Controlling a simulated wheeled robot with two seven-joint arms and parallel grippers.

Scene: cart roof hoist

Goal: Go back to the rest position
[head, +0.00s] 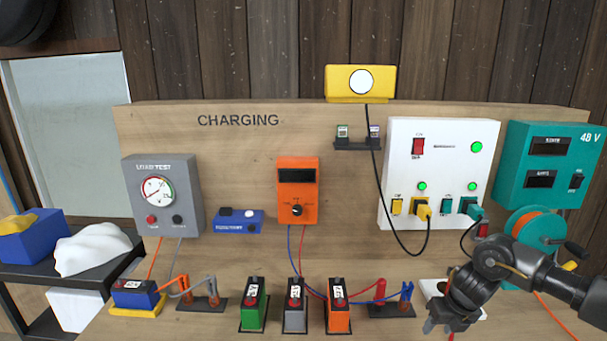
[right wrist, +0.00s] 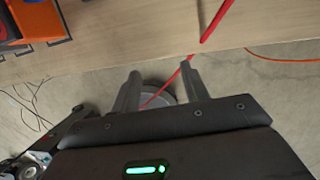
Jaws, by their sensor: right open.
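My right gripper (head: 442,328) hangs at the lower right of the head view, in front of the bench's right part. In the right wrist view its two fingers (right wrist: 160,85) stand apart with nothing between them that they hold. Past them lie the bench's edge and the floor. A red cord passes behind the fingers, lower down. My left gripper is not in the head view.
The wooden bench (head: 200,325) carries a green battery (head: 253,305), a grey one (head: 295,308) and an orange one (head: 338,308). A teal reel (head: 537,228) is close to my right arm. The floor (right wrist: 255,80) beyond the bench edge shows an orange cable (right wrist: 285,58).

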